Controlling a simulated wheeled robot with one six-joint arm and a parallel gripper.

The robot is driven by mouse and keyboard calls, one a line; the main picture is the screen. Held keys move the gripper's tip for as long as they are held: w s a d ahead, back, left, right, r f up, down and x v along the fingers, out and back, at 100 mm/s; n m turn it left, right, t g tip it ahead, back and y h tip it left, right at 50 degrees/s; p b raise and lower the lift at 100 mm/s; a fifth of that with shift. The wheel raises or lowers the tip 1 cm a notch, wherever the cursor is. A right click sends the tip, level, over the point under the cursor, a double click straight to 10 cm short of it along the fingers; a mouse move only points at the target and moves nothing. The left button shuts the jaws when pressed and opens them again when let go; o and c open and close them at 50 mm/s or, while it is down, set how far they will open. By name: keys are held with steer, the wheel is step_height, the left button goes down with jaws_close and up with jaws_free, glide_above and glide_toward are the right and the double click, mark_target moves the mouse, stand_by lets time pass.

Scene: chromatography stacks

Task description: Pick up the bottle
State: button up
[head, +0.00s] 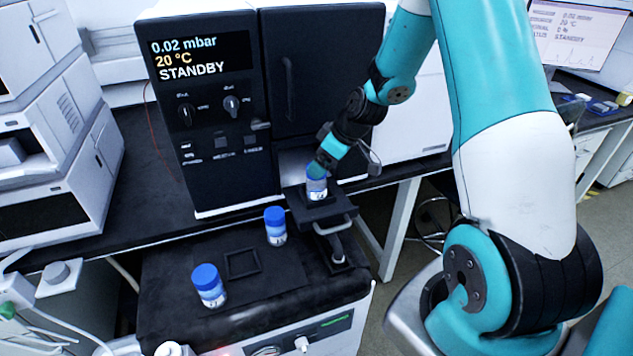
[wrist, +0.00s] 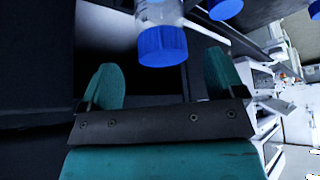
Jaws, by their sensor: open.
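A clear bottle with a blue cap (head: 317,190) stands upright on a small black platform (head: 327,212) in front of the dark instrument. My gripper (head: 320,165) is at its cap, coming down from the upper right. In the wrist view my gripper's teal fingers (wrist: 163,72) are apart, and the bottle's blue cap (wrist: 162,46) lies ahead, between the fingertips in the picture. I cannot tell whether the fingers touch it. Two similar bottles, a nearer one (head: 209,287) and a farther one (head: 275,227), stand on the black-topped unit below.
The vacuum instrument (head: 215,110) reads 0.02 mbar, 20 °C, STANDBY and stands right behind the platform. An empty square holder (head: 242,263) lies between the two lower bottles. A bracket handle (head: 337,245) is under the platform. White stacked instruments (head: 60,150) stand at left.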

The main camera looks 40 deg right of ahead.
mark_target(316, 182)
steer(key=shift+p+x, duration=0.6)
steer(key=shift+x, duration=2.15)
steer(key=shift+a+r, duration=0.1)
steer(key=shift+a, duration=0.05)
steer(key=c, duration=1)
steer(key=shift+r, duration=0.1)
steer(key=shift+c, duration=0.2)
